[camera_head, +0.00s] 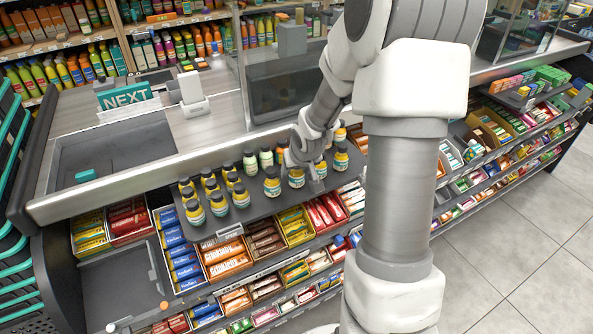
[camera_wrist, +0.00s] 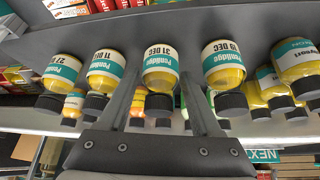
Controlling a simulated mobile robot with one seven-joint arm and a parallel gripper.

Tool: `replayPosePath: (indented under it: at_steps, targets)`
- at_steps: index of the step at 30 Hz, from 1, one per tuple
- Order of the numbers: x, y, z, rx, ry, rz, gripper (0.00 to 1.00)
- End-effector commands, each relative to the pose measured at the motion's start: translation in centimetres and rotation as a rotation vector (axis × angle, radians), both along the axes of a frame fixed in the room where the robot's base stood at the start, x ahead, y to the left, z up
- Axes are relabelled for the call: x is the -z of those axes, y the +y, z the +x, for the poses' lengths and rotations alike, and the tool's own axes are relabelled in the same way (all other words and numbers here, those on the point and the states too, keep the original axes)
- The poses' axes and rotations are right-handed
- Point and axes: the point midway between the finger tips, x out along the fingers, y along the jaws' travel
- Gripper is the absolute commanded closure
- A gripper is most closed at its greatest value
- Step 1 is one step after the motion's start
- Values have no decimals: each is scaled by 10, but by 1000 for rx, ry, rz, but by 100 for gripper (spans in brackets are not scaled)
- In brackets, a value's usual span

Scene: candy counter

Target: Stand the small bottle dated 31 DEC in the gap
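The small bottle dated 31 DEC (camera_wrist: 159,68) has a yellow body, a white and teal label and a dark cap. The wrist view shows it upside down. In the head view it is the bottle (camera_head: 296,178) in the front row of the counter's top shelf. My gripper (camera_wrist: 161,72) has one finger on each side of it, close to its sides; whether they touch it I cannot tell. A narrow space in the front row (camera_head: 256,192) separates these from another bottle group.
Other bottles (camera_head: 219,204) stand close together to the left, and pale ones (camera_head: 266,157) behind. Candy boxes (camera_head: 228,258) fill the shelves below. The glass screen (camera_head: 285,85) and counter top (camera_head: 150,150) lie behind the shelf.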

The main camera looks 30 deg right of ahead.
Motion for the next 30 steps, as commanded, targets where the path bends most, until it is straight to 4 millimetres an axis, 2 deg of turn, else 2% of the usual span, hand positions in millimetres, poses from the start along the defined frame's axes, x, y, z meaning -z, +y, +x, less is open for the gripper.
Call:
replayPosePath:
  at_steps: [1, 2, 10, 14, 24, 30]
  targets:
    - [0, 0, 0, 0, 0, 0, 24]
    - [0, 0, 0, 0, 0, 0, 19]
    - [-1, 0, 0, 0, 0, 0, 19]
    - [-7, 0, -1, 1, -1, 0, 19]
    - [-71, 5, -35, 4, -1, -1, 19]
    - [-97, 9, -50, 1, -1, -1, 19]
